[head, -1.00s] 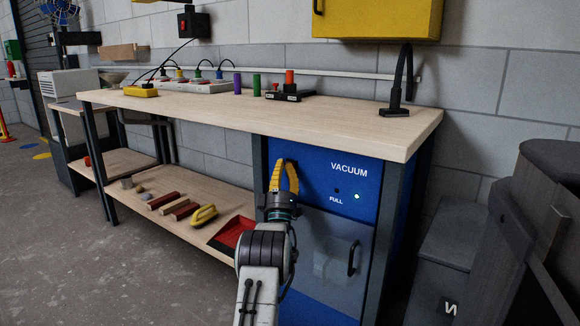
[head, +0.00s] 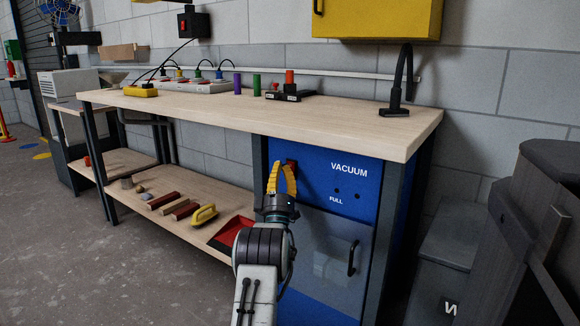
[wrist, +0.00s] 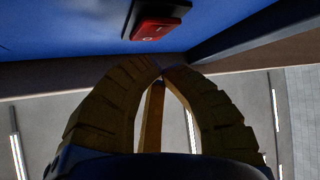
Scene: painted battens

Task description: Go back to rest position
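My gripper (head: 279,166) has yellow ribbed fingers and is in front of the blue vacuum panel (head: 350,192), beside a red switch (head: 292,165) that it partly hides. In the wrist view my gripper (wrist: 160,70) has its fingertips together with nothing between them. The red rocker switch (wrist: 152,30) on its black plate is just beyond the tips, and a gap seems to show between them. Both small lamps on the panel look dark.
A wooden workbench (head: 400,138) spans the scene above the vacuum cabinet. The lower shelf (head: 115,203) holds sanding blocks and a red tray (head: 232,232). Dark bins (head: 540,220) stand at the right. The concrete floor (head: 60,270) at left is clear.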

